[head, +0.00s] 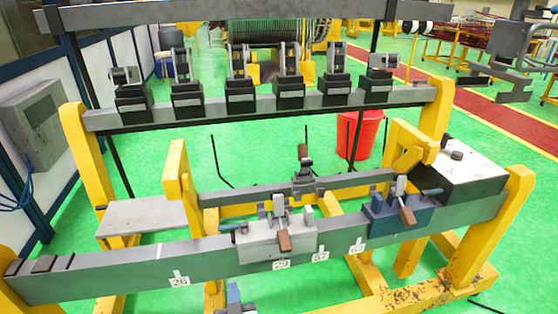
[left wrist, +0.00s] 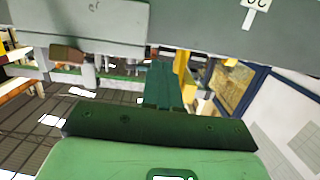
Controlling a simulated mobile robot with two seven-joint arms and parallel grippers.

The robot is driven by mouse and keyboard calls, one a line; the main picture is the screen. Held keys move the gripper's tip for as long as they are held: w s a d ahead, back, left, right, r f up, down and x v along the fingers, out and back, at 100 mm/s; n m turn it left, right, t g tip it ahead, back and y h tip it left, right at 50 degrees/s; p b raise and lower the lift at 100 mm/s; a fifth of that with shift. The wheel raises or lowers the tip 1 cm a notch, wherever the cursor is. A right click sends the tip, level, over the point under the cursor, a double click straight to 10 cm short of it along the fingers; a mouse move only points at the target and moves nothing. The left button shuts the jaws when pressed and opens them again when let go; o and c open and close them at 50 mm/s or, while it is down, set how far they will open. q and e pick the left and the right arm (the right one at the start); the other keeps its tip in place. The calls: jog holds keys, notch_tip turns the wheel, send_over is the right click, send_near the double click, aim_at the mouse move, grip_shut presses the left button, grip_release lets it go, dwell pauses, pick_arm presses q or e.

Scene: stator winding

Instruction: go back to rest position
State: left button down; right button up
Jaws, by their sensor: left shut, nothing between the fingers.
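My left gripper (head: 234,294) shows as a small blue shape at the bottom edge of the head view, in front of and below the front grey beam (head: 120,276). In the left wrist view its green fingers (left wrist: 163,84) are together with nothing between them. The beam crosses the top of that view (left wrist: 210,28), apart from the fingers. A light grey clamp block (head: 262,240) with a brown handle (head: 284,241) sits on the beam; the handle also shows in the left wrist view (left wrist: 67,53). My right gripper is not in view.
A blue clamp block (head: 385,218) sits further right on the beam. Yellow posts (head: 490,228) hold the frame. A rear beam (head: 210,109) carries several dark clamps. A red bin (head: 366,135) stands behind. Green floor (head: 60,245) shows at left.

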pick_arm(q)
jog(key=s+a+f+m+g+h+p, duration=0.15)
jog(key=s+f+g, duration=0.25)
jog(key=f, duration=0.5)
jog(key=s+f+n+g+h+p, duration=0.1)
jog(key=s+f+g+h+p, duration=0.2)
jog(key=f, duration=0.6)
jog(key=s+d+f+g+h+p, duration=0.1)
jog(key=s+f+g, duration=0.1)
jog(key=s, duration=0.5)
jog(key=s+d+f+n+g+h+p, duration=0.1)
jog(key=s+f+g, duration=0.2)
jog(key=s, duration=0.4)
jog(key=s+d+f+g+h+p, duration=0.1)
jog(key=s+g, duration=0.3)
jog(key=s, duration=0.4)
jog(key=shift+f+h+p, duration=0.45)
jog(key=shift+f, duration=0.4)
